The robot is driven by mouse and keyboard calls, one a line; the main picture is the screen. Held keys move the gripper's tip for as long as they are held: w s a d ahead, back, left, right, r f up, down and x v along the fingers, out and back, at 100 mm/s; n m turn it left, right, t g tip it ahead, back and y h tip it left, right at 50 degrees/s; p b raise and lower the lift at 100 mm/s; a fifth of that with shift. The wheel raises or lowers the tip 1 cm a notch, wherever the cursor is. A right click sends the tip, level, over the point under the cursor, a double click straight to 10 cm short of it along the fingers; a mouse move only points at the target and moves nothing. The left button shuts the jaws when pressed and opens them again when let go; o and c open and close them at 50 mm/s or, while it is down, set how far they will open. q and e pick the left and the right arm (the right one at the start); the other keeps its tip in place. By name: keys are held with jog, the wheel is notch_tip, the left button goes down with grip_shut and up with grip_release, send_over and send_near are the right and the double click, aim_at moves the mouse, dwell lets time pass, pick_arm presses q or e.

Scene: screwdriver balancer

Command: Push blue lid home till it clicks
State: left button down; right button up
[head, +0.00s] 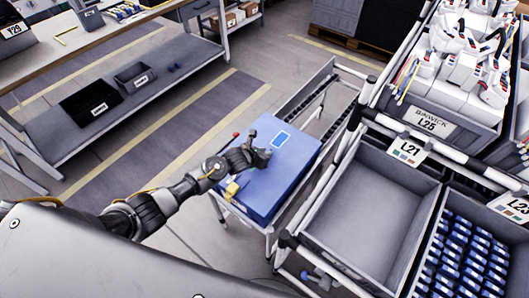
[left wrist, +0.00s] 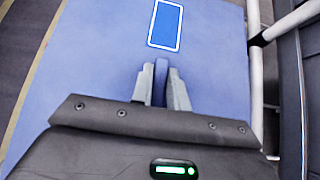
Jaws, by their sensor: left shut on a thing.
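The blue lid (head: 300,158) is a large flat blue panel on top of a blue box (head: 263,208) that stands on a small metal stand. A bright blue label with a white border (head: 280,139) lies on it. The lid fills much of the left wrist view (left wrist: 100,50). Whether the lid is fully seated cannot be told. My right gripper is not in view.
A yellow piece (head: 232,188) is at the box's left edge. A grey rail frame (head: 318,98) stands behind the box. An empty grey bin (head: 372,205) and a bin of blue parts (head: 468,250) stand to the right. The floor to the left (head: 140,145) is open.

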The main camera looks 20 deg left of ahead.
pick_arm(q)
jog(key=c, duration=1.3)
grip_release()
jog(key=shift+s+f, duration=0.15)
jog(key=shift+f, duration=0.05)
jog(key=shift+s, duration=0.1)
jog(key=v, duration=1)
jog(key=shift+s+a+r+b, duration=0.15)
jog(key=shift+r+b, duration=0.2)
jog(key=shift+b, duration=0.05)
